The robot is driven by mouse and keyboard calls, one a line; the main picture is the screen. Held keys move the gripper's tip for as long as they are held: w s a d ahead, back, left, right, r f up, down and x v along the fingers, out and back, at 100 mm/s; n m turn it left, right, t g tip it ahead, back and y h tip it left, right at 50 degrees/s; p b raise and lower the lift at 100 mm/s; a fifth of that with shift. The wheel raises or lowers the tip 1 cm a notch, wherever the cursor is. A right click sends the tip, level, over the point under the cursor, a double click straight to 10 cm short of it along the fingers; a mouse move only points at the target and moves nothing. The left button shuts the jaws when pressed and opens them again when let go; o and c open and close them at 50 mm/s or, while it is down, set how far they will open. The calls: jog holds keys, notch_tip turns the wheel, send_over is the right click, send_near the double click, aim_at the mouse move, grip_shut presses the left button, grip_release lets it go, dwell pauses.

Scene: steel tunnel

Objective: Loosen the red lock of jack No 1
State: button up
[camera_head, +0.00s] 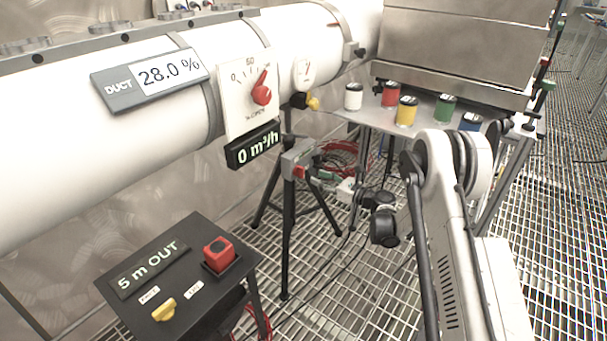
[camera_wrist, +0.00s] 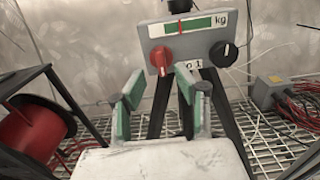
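Jack No 1 is a grey control box (camera_wrist: 205,40) on a black tripod, its label partly hidden by my finger in the wrist view. A black knob (camera_wrist: 224,53) sits on the right, under a green kg gauge (camera_wrist: 196,25) with a red mark. My gripper (camera_wrist: 158,78) is open and empty, its green-padded fingers just below and in front of the lock, apparently apart from it. In the head view the jack's box (camera_head: 297,158) is small beside my gripper (camera_head: 322,177).
A red cable reel (camera_wrist: 28,130) in a black frame stands left; a grey box (camera_wrist: 275,92) with red cables lies right. The white duct (camera_head: 110,100) runs above left. A black control box (camera_head: 185,265) stands in front, and a table with coloured cans (camera_head: 406,111) behind right.

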aim_at(304, 171)
jog(key=b+x, duration=0.1)
jog(key=x, duration=0.6)
jog(key=shift+w+a+b, duration=0.2)
jog(key=shift+b, duration=0.2)
grip_shut()
